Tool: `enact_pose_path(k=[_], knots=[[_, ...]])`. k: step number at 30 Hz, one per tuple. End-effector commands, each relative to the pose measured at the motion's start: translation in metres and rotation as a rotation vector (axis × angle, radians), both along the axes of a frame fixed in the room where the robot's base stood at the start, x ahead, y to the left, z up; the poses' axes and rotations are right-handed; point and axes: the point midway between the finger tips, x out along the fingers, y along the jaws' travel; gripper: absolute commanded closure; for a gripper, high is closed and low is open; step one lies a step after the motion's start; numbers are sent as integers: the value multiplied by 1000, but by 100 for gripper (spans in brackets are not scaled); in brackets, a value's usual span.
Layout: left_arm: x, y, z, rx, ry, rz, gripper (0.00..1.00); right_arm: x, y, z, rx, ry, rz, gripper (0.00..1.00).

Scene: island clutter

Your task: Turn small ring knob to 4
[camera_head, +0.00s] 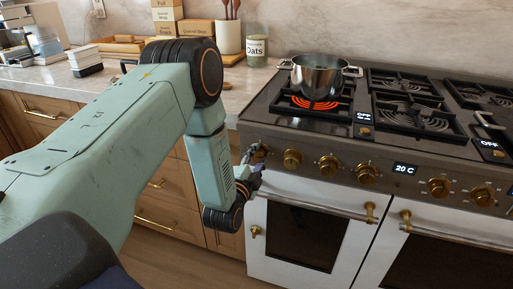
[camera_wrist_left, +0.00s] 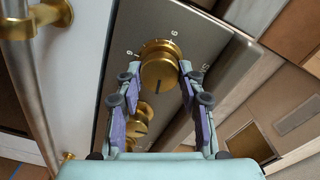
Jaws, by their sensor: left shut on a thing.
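My left gripper (camera_head: 256,163) is at the leftmost brass knob (camera_head: 260,151) on the stove's front panel. In the left wrist view the gripper (camera_wrist_left: 159,72) has its two fingers on either side of this knob (camera_wrist_left: 158,74), shut on it. The knob has a dark pointer line, and a dial with numbers shows partly behind it; I cannot read the setting for sure. A partly hidden label is printed beside it. My right gripper is not in view.
More brass knobs (camera_head: 293,159) line the panel to the right. A steel pot (camera_head: 318,76) stands on a glowing orange burner (camera_head: 315,103). A display (camera_head: 405,168) reads 20 C, and smaller displays (camera_head: 363,117) read OFF. An oven handle (camera_head: 318,207) runs below the knobs.

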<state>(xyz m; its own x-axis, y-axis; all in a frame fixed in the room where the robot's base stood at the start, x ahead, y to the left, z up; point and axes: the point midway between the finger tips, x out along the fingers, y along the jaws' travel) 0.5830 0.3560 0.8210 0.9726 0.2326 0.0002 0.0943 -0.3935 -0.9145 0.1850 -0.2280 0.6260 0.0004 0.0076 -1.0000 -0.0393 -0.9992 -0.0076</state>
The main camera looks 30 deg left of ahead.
Motion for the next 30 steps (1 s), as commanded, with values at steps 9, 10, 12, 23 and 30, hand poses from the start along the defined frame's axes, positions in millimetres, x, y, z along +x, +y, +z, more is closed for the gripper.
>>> enact_pose_path(k=[9, 10, 12, 23, 30], knots=[[-1, 1, 2, 290, 75, 2, 93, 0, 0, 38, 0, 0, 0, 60], [-1, 1, 1, 317, 81, 2, 93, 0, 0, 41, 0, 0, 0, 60], [-1, 1, 1, 376, 94, 3, 93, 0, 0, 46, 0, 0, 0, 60], [-1, 1, 0, 621, 152, 3, 93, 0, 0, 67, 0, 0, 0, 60], [0, 2, -1, 706, 171, 5, 93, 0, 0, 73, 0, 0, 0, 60]])
